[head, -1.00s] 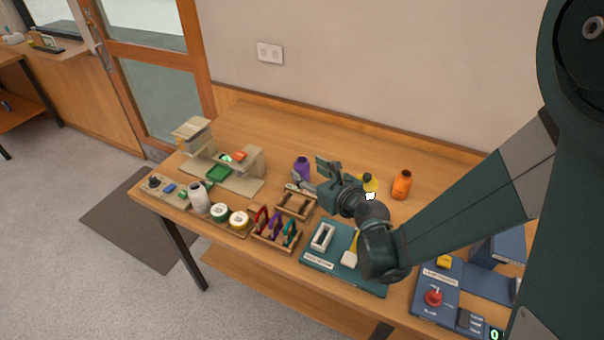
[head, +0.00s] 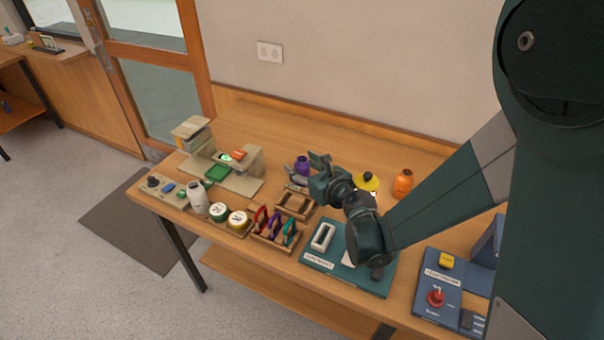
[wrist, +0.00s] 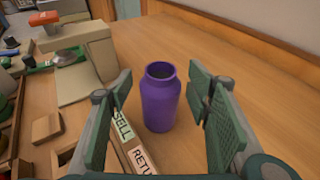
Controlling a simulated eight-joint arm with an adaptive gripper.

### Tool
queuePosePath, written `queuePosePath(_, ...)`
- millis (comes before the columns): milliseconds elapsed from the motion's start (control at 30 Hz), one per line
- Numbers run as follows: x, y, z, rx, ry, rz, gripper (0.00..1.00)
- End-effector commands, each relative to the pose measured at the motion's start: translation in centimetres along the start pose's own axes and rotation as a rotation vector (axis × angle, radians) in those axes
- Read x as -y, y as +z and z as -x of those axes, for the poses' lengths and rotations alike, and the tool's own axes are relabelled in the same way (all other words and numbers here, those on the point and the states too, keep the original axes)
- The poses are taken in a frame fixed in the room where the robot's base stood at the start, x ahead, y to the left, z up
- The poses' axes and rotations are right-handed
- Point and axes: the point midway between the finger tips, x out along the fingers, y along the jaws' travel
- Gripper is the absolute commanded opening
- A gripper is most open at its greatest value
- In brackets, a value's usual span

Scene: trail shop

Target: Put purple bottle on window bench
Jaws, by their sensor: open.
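The purple bottle (head: 302,165) stands upright on the wooden workbench, behind the small wooden tray. In the wrist view the purple bottle (wrist: 160,98) is open-topped and sits between and just beyond the fingers. My gripper (head: 306,176) is open and empty, its fingers (wrist: 160,110) spread to either side of the bottle, with visible gaps. In the head view my gripper partly hides the bottle's lower part. I cannot tell which surface is the window bench; a wooden counter (head: 75,62) stands by the window at the far left.
A label block (wrist: 130,145) reading SELL and RETU lies close to the bottle's left. A beige device (head: 240,172) stands left. A yellow bottle (head: 366,181) and orange bottle (head: 403,184) stand right. The bench (head: 265,125) is clear behind the purple bottle.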

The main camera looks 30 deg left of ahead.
Motion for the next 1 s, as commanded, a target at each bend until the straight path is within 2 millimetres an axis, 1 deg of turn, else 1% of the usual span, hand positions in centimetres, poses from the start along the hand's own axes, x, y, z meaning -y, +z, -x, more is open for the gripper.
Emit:
queuePosePath(500, 0.01, 0.03, -0.02, 0.000, 0.000, 0.000, 0.49)
queuePosePath(533, 0.01, 0.03, -0.02, 0.000, 0.000, 0.000, 0.48)
queuePosePath(567, 0.01, 0.03, -0.02, 0.000, 0.000, 0.000, 0.44)
queuePosePath(767, 0.00, 0.03, -0.02, 0.000, 0.000, 0.000, 0.18)
queuePosePath(833, 0.01, 0.03, -0.01, 0.000, 0.000, 0.000, 0.16)
queuePosePath(867, 0.01, 0.03, -0.01, 0.000, 0.000, 0.000, 0.14)
queuePosePath(1000, 0.01, 0.04, -0.01, 0.000, 0.000, 0.000, 0.14)
